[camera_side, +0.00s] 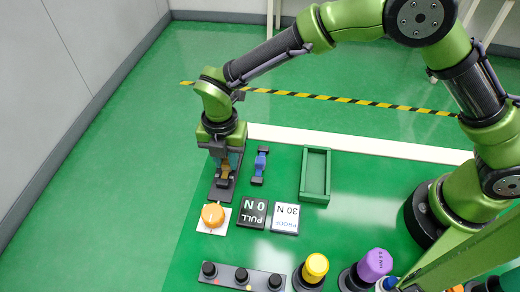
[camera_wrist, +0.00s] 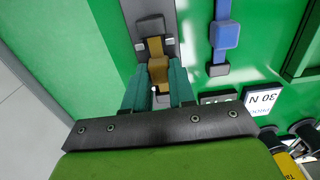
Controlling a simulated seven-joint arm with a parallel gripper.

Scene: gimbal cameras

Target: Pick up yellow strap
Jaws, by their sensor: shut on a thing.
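The yellow strap (camera_wrist: 157,67) is a short yellow-brown band at a dark grey base plate (camera_wrist: 133,10). In the side view the strap (camera_side: 225,172) shows small, below my gripper at the table's far left part. My gripper (camera_wrist: 161,92) points down at it. Its two teal fingers are shut on the strap, one on each side. In the side view my gripper (camera_side: 226,165) is low over the plate (camera_side: 222,192). The strap's far end still meets a dark block on the plate. Parts of the strap are hidden by the fingers.
A blue strap (camera_side: 260,163) on its own mount stands just right. A green tray (camera_side: 327,177) lies further right. An orange knob (camera_side: 212,214), a black PULL block (camera_side: 252,213) and a white 30 N block (camera_side: 285,219) sit in front. Yellow (camera_side: 315,267) and purple (camera_side: 374,264) knobs are nearer.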

